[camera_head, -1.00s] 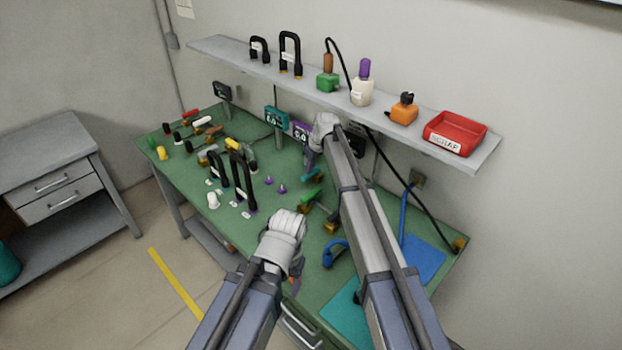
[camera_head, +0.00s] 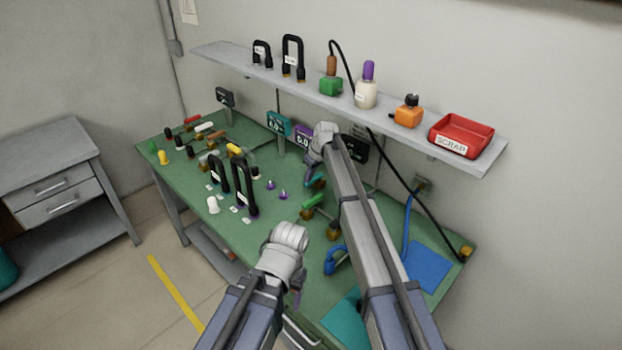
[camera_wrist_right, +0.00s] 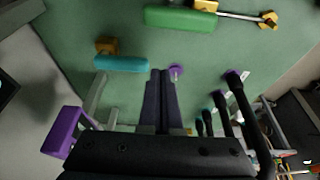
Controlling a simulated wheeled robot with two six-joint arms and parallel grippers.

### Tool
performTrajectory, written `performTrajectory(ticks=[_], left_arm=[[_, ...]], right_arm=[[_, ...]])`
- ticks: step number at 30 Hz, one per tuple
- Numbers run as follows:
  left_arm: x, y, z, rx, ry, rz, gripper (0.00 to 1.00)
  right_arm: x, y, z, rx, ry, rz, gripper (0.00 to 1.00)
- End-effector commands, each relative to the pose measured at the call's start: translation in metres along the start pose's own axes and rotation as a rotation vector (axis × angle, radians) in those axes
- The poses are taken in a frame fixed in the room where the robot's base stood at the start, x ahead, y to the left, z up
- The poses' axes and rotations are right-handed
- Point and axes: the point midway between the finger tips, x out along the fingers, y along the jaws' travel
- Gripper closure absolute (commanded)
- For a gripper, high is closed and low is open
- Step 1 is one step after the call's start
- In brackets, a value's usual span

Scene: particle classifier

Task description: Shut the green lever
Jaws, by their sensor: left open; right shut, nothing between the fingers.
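The green lever (camera_head: 312,201) has a thick green handle on a brass-coloured fitting, on the green bench between my two arms. In the right wrist view its green handle (camera_wrist_right: 180,19) lies across the top, with a thin rod and brass piece to its right. My right gripper (camera_wrist_right: 160,72) is shut and empty, apart from the green handle. In the head view its fingers (camera_head: 313,163) are partly hidden by its wrist, beyond the lever. My left gripper (camera_head: 298,297) is open near the bench's front edge, mostly hidden behind its own wrist, and apart from the lever.
A teal handle (camera_wrist_right: 121,64) lies near my right fingers, with a purple knob (camera_wrist_right: 176,69) beside them. Black arches (camera_head: 244,187) stand left of the green lever. A blue curved handle (camera_head: 337,260) sits between my arms. A shelf (camera_head: 300,83) runs above the bench.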

Motion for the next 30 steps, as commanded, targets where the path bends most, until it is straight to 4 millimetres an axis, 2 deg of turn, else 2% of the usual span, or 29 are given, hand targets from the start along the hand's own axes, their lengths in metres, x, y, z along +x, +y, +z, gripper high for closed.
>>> performTrajectory(ticks=[1,12,14,19,30], left_arm=[[0.015,0.002,-0.001,0.0,0.0,0.0,0.36],[0.067,0.006,-0.004,0.0,0.0,0.0,0.36],[0.059,0.006,-0.003,0.0,0.0,0.0,0.36],[0.058,0.006,-0.003,0.0,0.0,0.0,0.36],[0.058,0.005,-0.003,0.0,0.0,0.0,0.36]], right_arm=[[0.015,0.001,0.002,0.0,0.0,0.0,1.0],[0.071,0.0,0.001,0.0,0.0,0.0,1.0],[0.057,-0.002,0.015,0.003,0.0,0.001,1.0],[0.05,-0.002,0.035,0.001,0.0,0.001,1.0],[0.049,0.0,0.038,0.0,0.0,0.001,1.0]])
